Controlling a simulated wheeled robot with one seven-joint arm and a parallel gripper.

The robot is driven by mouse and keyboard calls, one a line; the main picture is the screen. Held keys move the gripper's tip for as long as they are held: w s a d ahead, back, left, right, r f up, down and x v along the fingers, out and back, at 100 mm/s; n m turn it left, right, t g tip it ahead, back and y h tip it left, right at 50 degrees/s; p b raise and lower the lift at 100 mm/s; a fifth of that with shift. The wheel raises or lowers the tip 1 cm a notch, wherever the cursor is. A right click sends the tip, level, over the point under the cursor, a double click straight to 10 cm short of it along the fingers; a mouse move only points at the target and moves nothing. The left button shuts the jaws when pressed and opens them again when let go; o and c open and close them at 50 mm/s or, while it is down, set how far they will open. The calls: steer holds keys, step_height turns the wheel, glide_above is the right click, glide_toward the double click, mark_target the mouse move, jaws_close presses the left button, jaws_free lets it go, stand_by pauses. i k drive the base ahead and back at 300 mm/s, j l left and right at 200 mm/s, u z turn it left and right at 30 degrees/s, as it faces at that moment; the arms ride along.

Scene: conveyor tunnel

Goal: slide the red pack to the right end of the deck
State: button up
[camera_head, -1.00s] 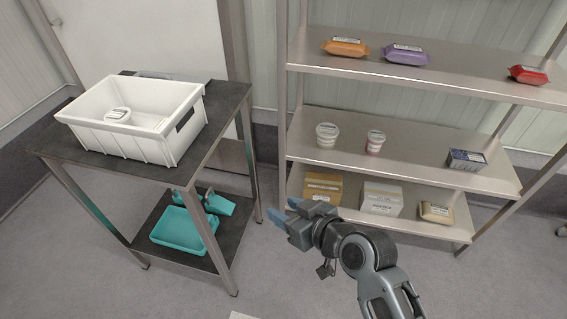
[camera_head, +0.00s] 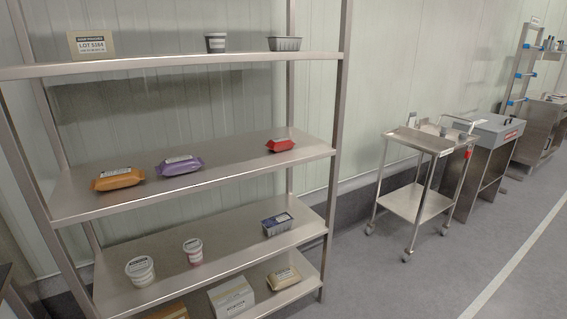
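The red pack (camera_head: 280,145) lies on a middle shelf deck (camera_head: 230,152) of the steel rack, close to the deck's right end. A purple pack (camera_head: 180,165) and an orange pack (camera_head: 117,179) lie on the same deck to its left, with a clear gap between the purple and red packs. A short strip of bare deck shows right of the red pack. My gripper is out of this view.
Lower shelves hold tubs (camera_head: 140,271), a dark blue box (camera_head: 277,224) and cartons. A steel trolley (camera_head: 415,200) stands right of the rack. Open floor lies in front.

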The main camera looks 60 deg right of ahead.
mark_target(281, 144)
steer(key=i+j+z, duration=0.1)
steer(key=z, duration=0.4)
steer(key=j+z, duration=0.2)
steer(key=z, duration=0.3)
steer(key=j+z, duration=0.15)
steer(key=z, duration=0.35)
steer(key=j+z, duration=0.2)
steer(key=j, duration=0.4)
steer(key=k+j+z, duration=0.15)
steer(key=j, duration=0.4)
steer(key=j+z, duration=0.2)
steer(key=j, duration=0.4)
